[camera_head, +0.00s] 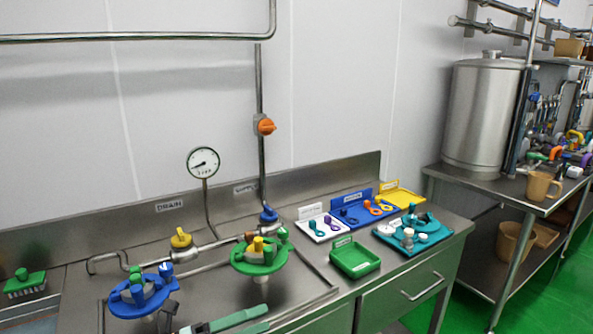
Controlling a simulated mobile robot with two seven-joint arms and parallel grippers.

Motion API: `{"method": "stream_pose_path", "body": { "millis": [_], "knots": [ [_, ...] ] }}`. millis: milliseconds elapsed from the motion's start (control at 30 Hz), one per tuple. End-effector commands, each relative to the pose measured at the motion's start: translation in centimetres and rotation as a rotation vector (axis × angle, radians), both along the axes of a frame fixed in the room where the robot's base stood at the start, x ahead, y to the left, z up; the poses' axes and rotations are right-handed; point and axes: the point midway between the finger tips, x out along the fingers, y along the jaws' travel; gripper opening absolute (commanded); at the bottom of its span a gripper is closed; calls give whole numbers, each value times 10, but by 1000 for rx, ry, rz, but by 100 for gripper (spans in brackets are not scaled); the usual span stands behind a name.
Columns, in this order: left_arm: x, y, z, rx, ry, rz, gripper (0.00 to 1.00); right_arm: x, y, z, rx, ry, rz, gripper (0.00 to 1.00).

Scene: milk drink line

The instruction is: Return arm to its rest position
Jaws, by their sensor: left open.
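My left gripper (264,317) is at the bottom edge of the head view, in front of the sink counter. Its two green fingers point right and stand apart, with nothing seen between them. Most of its arm is cut off by the frame's lower edge. A blue round holder (143,295) with green and blue parts is to its left. A green round holder (259,255) with a yellow part is above it in the picture, apart from the fingers. My right gripper is not in view.
A green tray (355,261), a teal tray (441,236), a blue tray (362,211) and a white tray (322,227) sit on the counter at right. Pipes and a pressure gauge (204,163) rise behind the sink. A steel tank (484,115) stands on the right table.

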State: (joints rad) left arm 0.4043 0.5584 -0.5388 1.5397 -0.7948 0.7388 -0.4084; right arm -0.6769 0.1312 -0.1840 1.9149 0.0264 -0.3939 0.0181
Motion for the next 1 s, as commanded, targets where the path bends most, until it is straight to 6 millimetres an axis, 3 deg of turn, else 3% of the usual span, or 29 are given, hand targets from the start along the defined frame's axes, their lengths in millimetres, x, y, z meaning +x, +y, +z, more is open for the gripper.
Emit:
{"method": "stream_pose_path", "body": {
  "millis": [167, 367, 500, 633, 800, 1000],
  "knots": [
    [-11, 9, -36, -368, 413, 237, 94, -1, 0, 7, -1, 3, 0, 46],
    [-43, 45, -114, -721, 919, 545, 94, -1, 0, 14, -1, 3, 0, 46],
    [-95, 69, -181, -938, 1281, 780, 94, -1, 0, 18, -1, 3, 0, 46],
    [-155, 83, -232, -1091, 1564, 977, 94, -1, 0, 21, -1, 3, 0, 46],
    [-211, 89, -264, -1199, 1775, 1136, 94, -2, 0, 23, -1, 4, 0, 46],
    [-226, 90, -272, -1225, 1829, 1178, 94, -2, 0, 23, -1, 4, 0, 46]
  ]
}}
